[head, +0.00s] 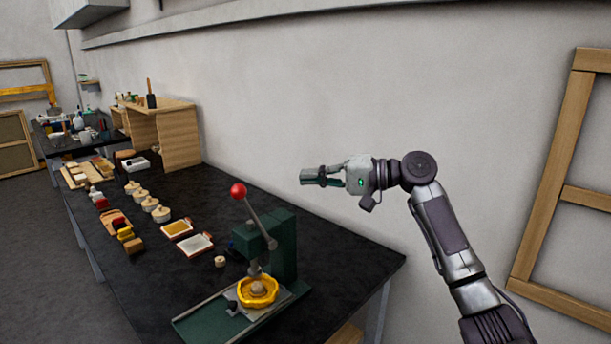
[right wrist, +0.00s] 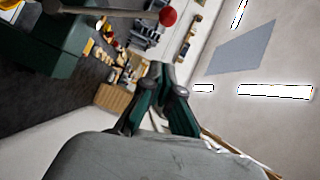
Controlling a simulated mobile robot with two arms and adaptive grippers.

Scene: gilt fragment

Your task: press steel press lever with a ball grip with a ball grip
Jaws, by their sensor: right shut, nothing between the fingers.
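The steel press lever (head: 261,222) rises up and to the left from the green press (head: 283,243) and ends in a red ball grip (head: 238,190). A gold ring-shaped piece (head: 257,291) sits under the press's ram. My right gripper (head: 306,176) is shut and empty, in the air to the right of the ball grip and a little higher in the picture, apart from it. In the right wrist view, the shut fingers (right wrist: 160,72) show below the ball grip (right wrist: 168,16), with the lever (right wrist: 105,10) and green press (right wrist: 75,38) at the upper left. My left gripper is out of view.
The black table (head: 345,262) carries framed panels (head: 195,245), several round lidded pots (head: 150,204) and small blocks left of the press. A wooden shelf unit (head: 180,140) stands at the back. A wooden frame (head: 545,170) leans at the right wall.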

